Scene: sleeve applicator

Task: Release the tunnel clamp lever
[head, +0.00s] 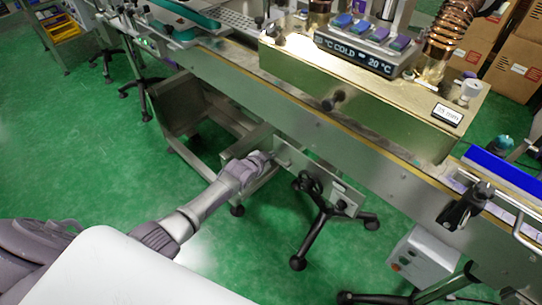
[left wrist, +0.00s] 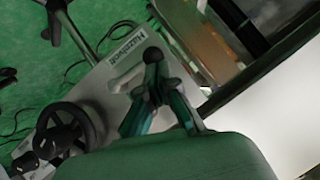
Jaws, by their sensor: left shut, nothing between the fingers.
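My left gripper (head: 262,158) reaches in from the left below the conveyor, at the left end of a grey panel under the rail. It is shut and empty. In the left wrist view the gripper (left wrist: 154,82) is over the grey panel (left wrist: 110,75) with a printed label, and a pale bar lies beside its fingertips. A dark knob (head: 333,100) sticks out from the front of the steel tunnel (head: 370,95). I cannot tell for sure which part is the clamp lever; its position is unclear. My right gripper is out of view.
A black handwheel (head: 307,183) sits on the panel, right of my gripper; it also shows in the left wrist view (left wrist: 64,130). A black-legged stand is below. A black clamp (head: 465,207) is at the right on the conveyor. Green floor (head: 90,150) is free at left.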

